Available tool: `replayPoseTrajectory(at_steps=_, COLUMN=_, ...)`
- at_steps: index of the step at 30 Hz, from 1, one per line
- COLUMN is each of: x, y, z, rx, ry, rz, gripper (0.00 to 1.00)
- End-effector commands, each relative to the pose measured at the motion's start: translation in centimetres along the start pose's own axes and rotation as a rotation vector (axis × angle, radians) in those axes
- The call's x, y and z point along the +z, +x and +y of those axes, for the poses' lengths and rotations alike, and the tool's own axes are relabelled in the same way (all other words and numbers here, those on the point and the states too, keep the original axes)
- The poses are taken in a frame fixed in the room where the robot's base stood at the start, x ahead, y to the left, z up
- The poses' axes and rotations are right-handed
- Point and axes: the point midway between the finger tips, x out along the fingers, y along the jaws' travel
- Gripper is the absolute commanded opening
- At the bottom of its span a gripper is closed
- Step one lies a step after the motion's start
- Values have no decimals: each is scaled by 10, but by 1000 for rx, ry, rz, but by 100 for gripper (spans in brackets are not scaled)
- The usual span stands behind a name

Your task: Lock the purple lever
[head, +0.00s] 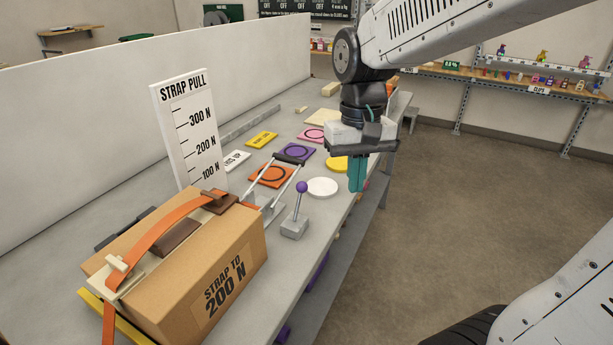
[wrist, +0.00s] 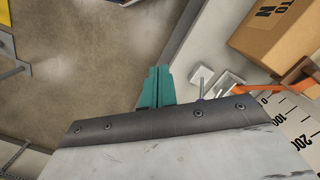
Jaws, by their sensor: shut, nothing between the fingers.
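The purple lever (head: 302,188) is a thin metal rod with a purple ball on top. It rises from a small grey block (head: 294,228) near the bench's front edge, leaning slightly to the right. My gripper (head: 357,186) hangs with its teal fingers pointing down, to the right of the lever and apart from it. Its fingers are together and empty. In the wrist view the teal fingers (wrist: 155,88) are side by side, and a thin rod and grey block (wrist: 229,84) show to their right. The purple ball is not clear there.
A cardboard box (head: 225,285) with an orange strap stands left of the lever. A strap tensioner with a black-topped handle (head: 289,158) is just behind it. A white disc (head: 322,187) and coloured tiles lie farther along the bench. The floor (head: 480,200) at right is open.

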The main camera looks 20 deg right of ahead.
Motion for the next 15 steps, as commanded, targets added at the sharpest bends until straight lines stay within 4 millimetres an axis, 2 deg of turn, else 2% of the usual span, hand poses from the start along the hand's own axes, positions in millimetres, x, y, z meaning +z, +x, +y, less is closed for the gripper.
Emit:
replayPoseTrajectory(at_steps=1, x=-19, y=3, z=-2, rx=-2, ry=28, rz=-11, gripper=0)
replayPoseTrajectory(at_steps=9, x=-120, y=16, z=-15, rx=-21, ry=226, rz=-17, gripper=0)
replayPoseTrajectory(at_steps=15, x=-186, y=17, z=-23, rx=-50, ry=396, rz=28, gripper=0)
